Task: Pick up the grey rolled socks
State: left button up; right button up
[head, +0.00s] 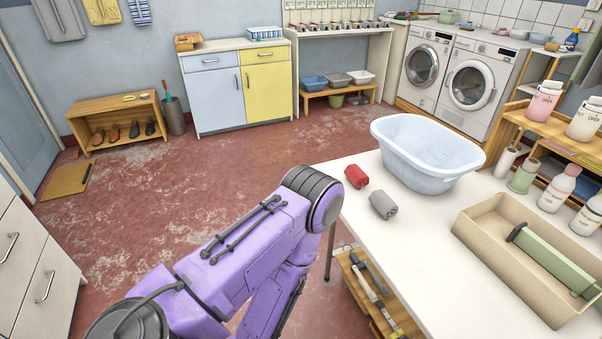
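The grey rolled socks (383,204) lie on the white table (408,247), close to its left edge. A red rolled pair (356,176) lies just behind and to the left of them, with a small gap between. Nothing covers the grey roll, and no gripper touches it. My purple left arm comes in from the lower left, its bend left of the table edge. Neither my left gripper nor my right gripper shows in the head view.
A pale blue basin (425,150) stands behind the socks. A wooden tray (480,244) holding a long green object (550,262) is to the right. Bottles (556,189) stand at the far right. The table in front of the grey roll is clear.

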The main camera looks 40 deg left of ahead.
aim_at(383, 203)
jog(key=u, duration=0.95)
jog(key=k, duration=0.1)
jog(key=u, duration=1.35)
jog(key=i, duration=0.8)
jog(key=z, duration=2.65)
